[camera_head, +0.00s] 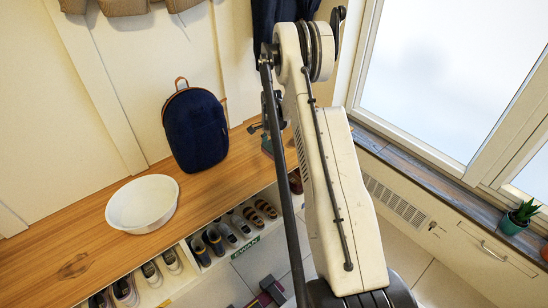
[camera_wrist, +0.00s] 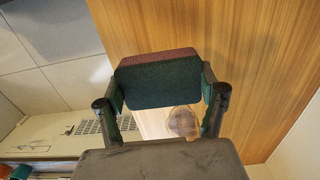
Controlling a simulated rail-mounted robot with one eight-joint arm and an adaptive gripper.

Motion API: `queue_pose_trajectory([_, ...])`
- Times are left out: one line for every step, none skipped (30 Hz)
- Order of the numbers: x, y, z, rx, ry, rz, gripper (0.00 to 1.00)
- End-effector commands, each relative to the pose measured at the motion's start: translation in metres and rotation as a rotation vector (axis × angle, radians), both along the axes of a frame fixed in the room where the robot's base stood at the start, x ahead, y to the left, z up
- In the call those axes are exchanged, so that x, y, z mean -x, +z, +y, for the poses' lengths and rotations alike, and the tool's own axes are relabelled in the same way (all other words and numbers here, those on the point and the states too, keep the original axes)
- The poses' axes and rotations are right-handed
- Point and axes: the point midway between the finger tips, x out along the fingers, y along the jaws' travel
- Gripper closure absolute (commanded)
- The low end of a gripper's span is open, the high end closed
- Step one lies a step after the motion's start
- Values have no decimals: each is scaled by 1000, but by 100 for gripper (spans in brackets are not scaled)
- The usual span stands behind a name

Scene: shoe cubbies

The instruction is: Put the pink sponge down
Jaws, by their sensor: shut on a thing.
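My gripper (camera_wrist: 161,92) is shut on the sponge (camera_wrist: 158,86), which sits between its two fingers in the wrist view. The sponge shows a dark green face and a dull pink layer (camera_wrist: 157,59) along its upper edge. The wooden bench top (camera_wrist: 225,40) lies behind it in that view; I cannot tell whether the sponge touches it. In the head view, my gripper is mostly hidden by my arm, and a small green and reddish part of the sponge (camera_head: 267,147) shows over the right part of the bench.
On the bench stand a white bowl (camera_head: 143,228) and a dark blue backpack (camera_head: 195,130) against the wall. Several shoes (camera_head: 229,234) fill the cubbies below the bench front. A potted plant (camera_head: 515,222) stands on the window sill at right. Bench space between bowl and backpack is narrow.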

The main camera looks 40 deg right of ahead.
Motion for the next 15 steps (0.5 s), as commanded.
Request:
queue_pose_trajectory([1,-3,-5,0,-1,0,57])
queue_pose_trajectory([1,-4,-7,0,-1,0,57])
queue_pose_trajectory([1,-5,-9,0,-1,0,57])
queue_pose_trajectory([2,-6,-9,0,0,0,57])
queue_pose_trajectory([2,-7,-10,0,0,0,57])
queue_pose_trajectory([2,-9,-10,0,0,0,57])
queue_pose_trajectory([2,-11,-10,0,1,0,57])
queue_pose_trajectory([1,-14,-10,0,1,0,57])
queue_pose_trajectory([1,-19,-10,0,1,0,57])
queue_pose_trajectory([1,-23,-10,0,1,0,57])
queue_pose_trajectory([1,-28,-10,0,1,0,57])
queue_pose_trajectory([1,-34,-10,0,1,0,57])
queue_pose_trajectory([1,-38,-10,0,1,0,57])
queue_pose_trajectory([1,-42,-10,0,1,0,57])
queue_pose_trajectory([1,-45,-10,0,1,0,57])
